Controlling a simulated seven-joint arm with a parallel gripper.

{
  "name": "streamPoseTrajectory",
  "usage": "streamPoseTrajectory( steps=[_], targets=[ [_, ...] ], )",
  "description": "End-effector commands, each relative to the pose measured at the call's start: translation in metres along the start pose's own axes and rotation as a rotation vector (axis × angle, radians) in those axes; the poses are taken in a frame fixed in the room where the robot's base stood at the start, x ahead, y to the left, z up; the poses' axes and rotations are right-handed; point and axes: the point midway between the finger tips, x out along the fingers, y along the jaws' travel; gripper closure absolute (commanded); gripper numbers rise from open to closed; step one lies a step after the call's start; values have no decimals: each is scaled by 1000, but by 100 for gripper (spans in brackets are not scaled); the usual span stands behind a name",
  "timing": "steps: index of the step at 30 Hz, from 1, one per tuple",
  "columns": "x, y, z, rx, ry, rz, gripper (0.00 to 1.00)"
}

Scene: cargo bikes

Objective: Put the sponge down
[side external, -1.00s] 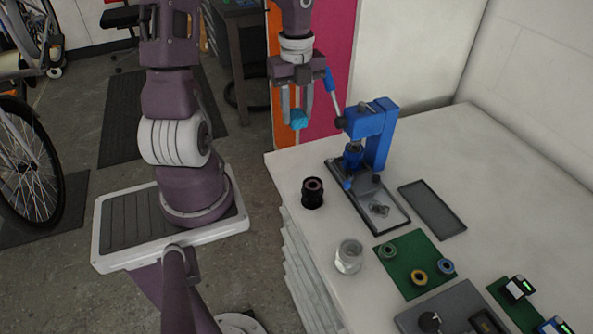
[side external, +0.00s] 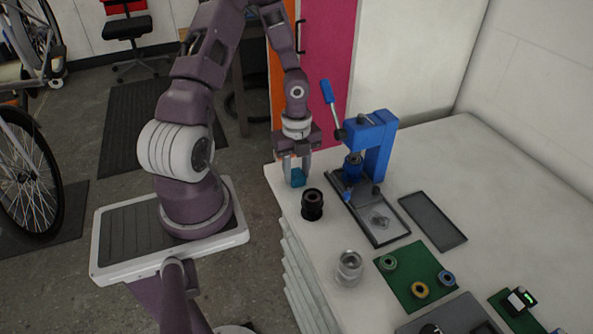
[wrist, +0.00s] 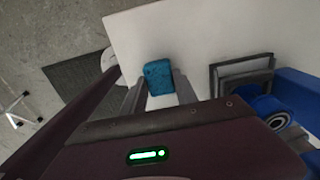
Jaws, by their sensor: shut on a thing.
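The sponge (side external: 297,178) is a small blue block. My gripper (side external: 296,172) is shut on it near the far left corner of the white workbench (side external: 375,282). In the wrist view the sponge (wrist: 158,77) sits between my two grey fingers, with the white bench top around it. It looks low, close to the bench top; I cannot tell whether it touches the surface.
A black cylindrical part (side external: 312,204) stands just in front of the sponge. A blue lever press (side external: 374,145) is to the right, with a grey tray (side external: 432,221) beside it. A glass jar (side external: 349,268) and a green mat (side external: 408,252) with rings are nearer.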

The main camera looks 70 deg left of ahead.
Motion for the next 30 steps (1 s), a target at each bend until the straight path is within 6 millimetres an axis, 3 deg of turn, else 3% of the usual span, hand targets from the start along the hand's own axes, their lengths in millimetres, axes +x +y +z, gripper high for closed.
streamPoseTrajectory(
  steps=[4, 5, 8, 17, 20, 30],
  targets=[
    [2, 0, 0, 1, 0, 1, 100],
    [3, 0, 0, 0, 0, 1, 61],
    [2, 0, 0, 0, 0, 0, 43],
    [1, 0, 0, 0, 0, 0, 43],
    [-8, 0, 1, -4, -1, -3, 43],
    [-92, 0, 1, -4, -4, -2, 43]
  ],
)
